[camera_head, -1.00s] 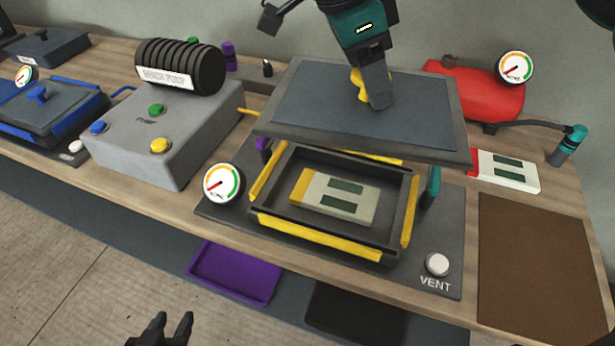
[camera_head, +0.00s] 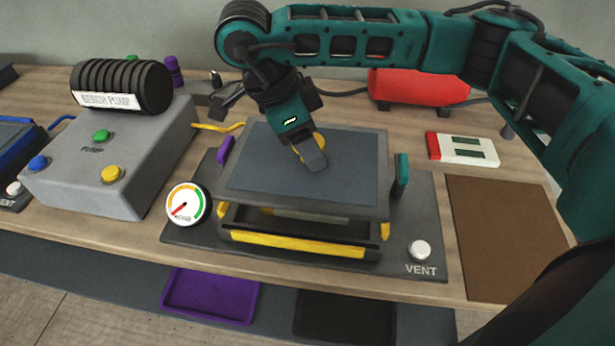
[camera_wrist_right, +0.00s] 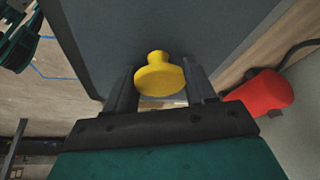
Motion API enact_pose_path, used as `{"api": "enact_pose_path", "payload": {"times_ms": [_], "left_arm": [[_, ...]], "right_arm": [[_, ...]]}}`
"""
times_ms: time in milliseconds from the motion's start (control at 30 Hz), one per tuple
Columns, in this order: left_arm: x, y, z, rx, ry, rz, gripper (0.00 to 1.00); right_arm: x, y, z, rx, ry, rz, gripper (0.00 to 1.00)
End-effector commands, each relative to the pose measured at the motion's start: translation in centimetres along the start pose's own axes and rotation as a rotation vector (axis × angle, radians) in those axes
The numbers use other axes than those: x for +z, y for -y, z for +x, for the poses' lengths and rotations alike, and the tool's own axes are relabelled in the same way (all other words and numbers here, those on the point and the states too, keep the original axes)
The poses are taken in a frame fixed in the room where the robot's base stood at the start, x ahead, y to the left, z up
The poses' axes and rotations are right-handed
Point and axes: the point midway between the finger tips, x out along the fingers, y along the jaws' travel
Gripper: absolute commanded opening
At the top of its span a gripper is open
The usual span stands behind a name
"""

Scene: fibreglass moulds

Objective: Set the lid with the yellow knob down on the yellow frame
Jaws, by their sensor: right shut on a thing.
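The dark grey lid (camera_head: 290,170) is held over the yellow frame (camera_head: 300,246), a little above it, with a gap showing along the front edge. It covers most of the frame and the inside of the mould. My right gripper (camera_head: 312,155) is shut on the lid's yellow knob (camera_head: 319,141). The right wrist view shows the knob (camera_wrist_right: 159,75) between the two fingers (camera_wrist_right: 158,88), with the lid surface (camera_wrist_right: 150,30) behind it. My left gripper is not in view now.
A purple post (camera_head: 225,150) and a teal post (camera_head: 402,170) stand beside the lid. A gauge (camera_head: 187,204), a white vent button (camera_head: 420,250) and a grey pump box (camera_head: 115,165) are near. A red tank (camera_head: 418,86) and a white-red block (camera_head: 462,149) are to the right.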

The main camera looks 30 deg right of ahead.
Motion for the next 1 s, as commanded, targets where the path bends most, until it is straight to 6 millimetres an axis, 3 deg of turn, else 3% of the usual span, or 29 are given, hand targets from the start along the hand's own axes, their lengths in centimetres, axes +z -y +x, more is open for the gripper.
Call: {"api": "enact_pose_path", "payload": {"times_ms": [100,333,600,967,1000], "left_arm": [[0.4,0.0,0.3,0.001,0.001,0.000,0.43],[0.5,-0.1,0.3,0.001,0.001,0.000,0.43],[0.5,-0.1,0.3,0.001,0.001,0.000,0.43],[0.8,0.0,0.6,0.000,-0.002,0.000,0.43],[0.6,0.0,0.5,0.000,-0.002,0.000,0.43]], "right_arm": [[0.8,0.0,1.8,0.002,0.001,0.000,0.06],[1.4,0.0,3.2,-0.001,0.000,0.001,0.06],[2.7,0.1,6.5,-0.001,0.000,0.002,0.06],[2.9,0.1,6.9,-0.002,0.001,0.001,0.06],[2.9,0.0,6.9,-0.001,0.000,0.001,0.58]]}}
